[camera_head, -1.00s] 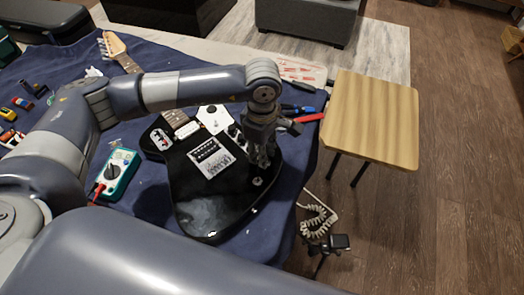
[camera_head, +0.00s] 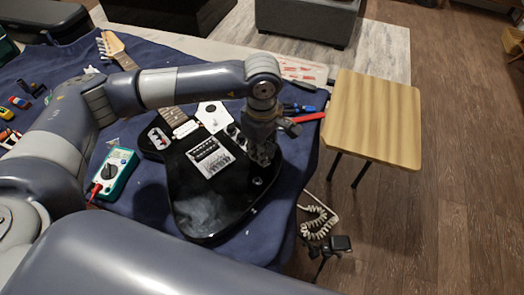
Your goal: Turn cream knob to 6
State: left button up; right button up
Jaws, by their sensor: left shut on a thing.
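The black electric guitar (camera_head: 200,207) lies on the blue cloth, with its neck towards the upper left. My left gripper (camera_head: 262,163) points down at the right part of the guitar body, beside the silver bridge (camera_head: 209,157). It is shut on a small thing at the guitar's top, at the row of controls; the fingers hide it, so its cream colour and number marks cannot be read. Dark control knobs (camera_head: 233,131) show just left of the gripper. My right gripper is not in view.
A green multimeter (camera_head: 116,172) lies left of the guitar. Tools with blue handles (camera_head: 298,108) and a red one (camera_head: 308,118) lie behind the gripper. A wooden stool (camera_head: 372,118) stands to the right. A coiled cable (camera_head: 319,222) hangs past the table's edge.

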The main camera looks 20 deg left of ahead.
pick_arm(q)
jog(key=shift+m+b, duration=0.3)
jog(key=shift+m, duration=0.1)
jog(key=shift+f+m+b, duration=0.1)
jog(key=shift+m+b, duration=0.45)
jog(key=shift+m, duration=0.05)
jog(key=shift+m+b, duration=0.45)
jog(key=shift+m, duration=0.05)
jog(key=o, duration=0.7)
jog(key=shift+o, duration=0.6)
jog(key=o, duration=0.4)
